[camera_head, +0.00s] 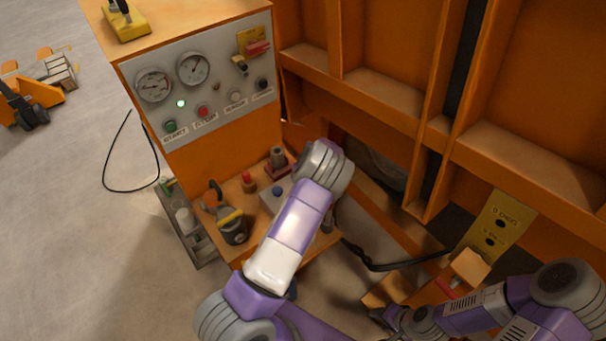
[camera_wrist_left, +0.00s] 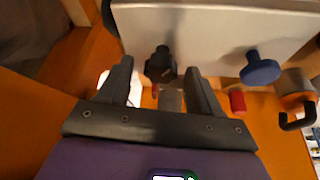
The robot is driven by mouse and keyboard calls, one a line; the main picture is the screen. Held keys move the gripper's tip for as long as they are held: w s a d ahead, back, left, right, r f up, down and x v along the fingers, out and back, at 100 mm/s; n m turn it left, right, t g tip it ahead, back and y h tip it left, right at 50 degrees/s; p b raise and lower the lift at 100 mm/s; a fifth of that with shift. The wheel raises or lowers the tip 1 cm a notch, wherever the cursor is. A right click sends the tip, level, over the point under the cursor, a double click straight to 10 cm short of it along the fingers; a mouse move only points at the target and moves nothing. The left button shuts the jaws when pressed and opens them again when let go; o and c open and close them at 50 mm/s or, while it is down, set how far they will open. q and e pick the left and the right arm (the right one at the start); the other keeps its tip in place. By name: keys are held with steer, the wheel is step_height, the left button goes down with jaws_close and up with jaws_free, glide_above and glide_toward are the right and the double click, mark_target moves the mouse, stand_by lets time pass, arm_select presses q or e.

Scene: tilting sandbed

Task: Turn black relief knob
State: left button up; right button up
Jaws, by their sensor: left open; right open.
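The black knob (camera_wrist_left: 161,66) is a dark lobed knob on a pale block (camera_wrist_left: 205,35) in the left wrist view. My left gripper (camera_wrist_left: 159,75) is open, with one finger on each side of the knob in that picture. I cannot tell whether the fingers touch it. In the head view my left arm hides the knob and most of that gripper. My right gripper (camera_head: 384,318) is low at the right, away from the block, and its finger gap is hard to see.
A blue knob (camera_wrist_left: 261,68) is on the same block, with a red part (camera_wrist_left: 237,102) nearby. An orange cabinet with a gauge panel (camera_head: 214,72) stands behind. A dark can-like item (camera_head: 232,228) sits on the shelf. A black cable (camera_head: 385,266) runs to the right.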

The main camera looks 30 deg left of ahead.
arm_select(q)
steer(key=c, duration=1)
steer(key=shift+m, duration=0.4)
steer(key=m+b, duration=0.1)
steer(key=m, duration=0.1)
steer(key=m+t+h+b, duration=0.1)
steer(key=shift+s+a+m, duration=0.15)
steer(key=shift+a+m, duration=0.05)
steer(key=shift+m, duration=0.2)
steer(key=m+h+b, duration=0.1)
steer(key=m, duration=0.2)
steer(key=m+t+h+b, duration=0.1)
steer(key=m+b, duration=0.1)
steer(key=m, duration=0.1)
steer(key=shift+a+f+h, duration=0.1)
steer(key=shift+a+h, duration=0.1)
steer(key=shift+h, duration=0.2)
steer(key=m+h+b, duration=0.1)
steer(key=m, duration=0.3)
steer(key=shift+b, duration=0.35)
steer(key=shift+a+m+g+h, duration=0.1)
steer(key=shift+m+g+h, duration=0.45)
steer(key=shift+m, duration=0.95)
